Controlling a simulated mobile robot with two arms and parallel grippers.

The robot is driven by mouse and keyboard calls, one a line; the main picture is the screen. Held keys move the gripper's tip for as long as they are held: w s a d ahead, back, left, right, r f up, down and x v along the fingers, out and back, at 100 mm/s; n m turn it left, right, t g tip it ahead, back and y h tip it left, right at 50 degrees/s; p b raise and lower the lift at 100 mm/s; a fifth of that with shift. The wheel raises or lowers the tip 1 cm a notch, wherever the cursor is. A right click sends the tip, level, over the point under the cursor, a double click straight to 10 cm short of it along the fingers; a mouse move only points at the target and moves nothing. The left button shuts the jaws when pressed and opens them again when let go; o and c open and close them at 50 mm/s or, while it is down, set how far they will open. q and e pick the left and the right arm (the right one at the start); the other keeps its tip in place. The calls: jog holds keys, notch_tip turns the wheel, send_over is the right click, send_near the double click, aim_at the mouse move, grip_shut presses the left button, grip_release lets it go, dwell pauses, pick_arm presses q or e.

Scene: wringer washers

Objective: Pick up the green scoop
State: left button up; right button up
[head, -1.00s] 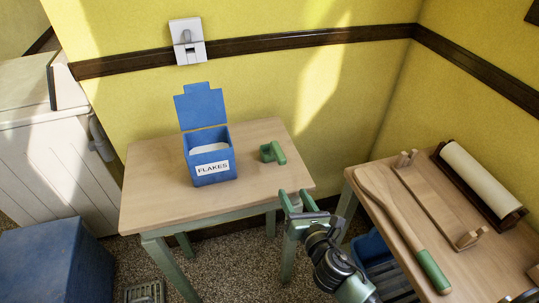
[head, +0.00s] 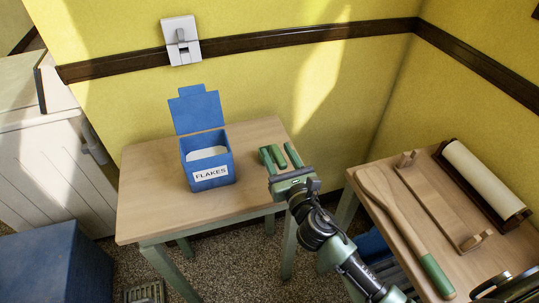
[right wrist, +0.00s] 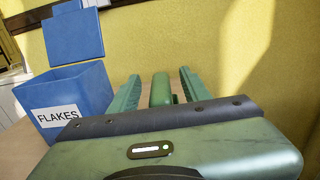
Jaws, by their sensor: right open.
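The green scoop (head: 278,156) lies on the small wooden table, to the right of the blue flakes box. My right gripper (head: 277,150) is open over the table, with one green finger on each side of the scoop's handle. In the right wrist view the green handle (right wrist: 161,90) shows between the two open fingers (right wrist: 160,80), with a gap on both sides. The gripper body hides the near part of the scoop. My left gripper is not in view.
The blue flakes box (head: 208,172) stands open close to the left of the gripper. The small table (head: 150,205) is otherwise bare. The right-hand table (head: 450,235) carries a wooden paddle (head: 392,205) with a green handle and a roller (head: 482,178). A yellow wall rises behind.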

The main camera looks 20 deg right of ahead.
jog(key=shift+w, duration=1.2)
jog(key=shift+s, duration=0.1)
grip_shut()
jog(key=shift+f, duration=0.1)
